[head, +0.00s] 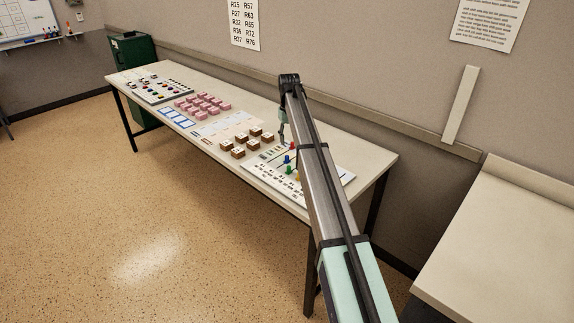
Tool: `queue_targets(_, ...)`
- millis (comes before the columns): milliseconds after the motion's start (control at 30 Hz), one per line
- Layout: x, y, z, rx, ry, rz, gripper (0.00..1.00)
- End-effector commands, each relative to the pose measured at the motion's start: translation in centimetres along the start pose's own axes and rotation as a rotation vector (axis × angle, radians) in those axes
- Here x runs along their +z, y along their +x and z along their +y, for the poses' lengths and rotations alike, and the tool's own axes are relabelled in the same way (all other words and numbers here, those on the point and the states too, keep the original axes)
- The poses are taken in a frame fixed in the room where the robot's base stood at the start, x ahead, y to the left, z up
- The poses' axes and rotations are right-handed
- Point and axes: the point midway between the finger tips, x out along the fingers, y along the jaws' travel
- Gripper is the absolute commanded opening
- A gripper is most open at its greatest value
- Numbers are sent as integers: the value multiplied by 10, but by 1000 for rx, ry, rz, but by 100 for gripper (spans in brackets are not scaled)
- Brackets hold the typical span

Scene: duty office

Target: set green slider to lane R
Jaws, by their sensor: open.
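A white slider panel (337,179) lies at the right end of the long table, partly hidden behind my arm. A small green slider knob (289,170) stands on it, just left of my arm. The lane letters are too small to read. My gripper (282,141) hangs from the arm's far end over the back of the panel, behind the green knob and apart from it. It is open, and nothing shows in it.
The long table (228,85) also carries brown-and-white blocks (239,152), pink blocks (201,102), blue-framed cards (178,117) and a button panel (162,90) farther left. A wall rail (350,119) runs behind it. An empty counter (510,245) stands at right.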

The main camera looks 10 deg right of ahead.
Motion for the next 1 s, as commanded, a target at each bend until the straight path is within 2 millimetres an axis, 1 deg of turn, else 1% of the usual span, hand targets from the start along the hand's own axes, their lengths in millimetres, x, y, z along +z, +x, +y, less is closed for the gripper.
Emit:
queue_targets(100,2,23,0,0,1,-2,46)
queue_targets(400,1,82,0,0,1,-2,46)
queue_targets(600,0,114,0,0,1,0,46)
queue_targets(800,0,132,0,0,1,1,46)
queue_targets(1000,0,137,0,0,1,1,46)
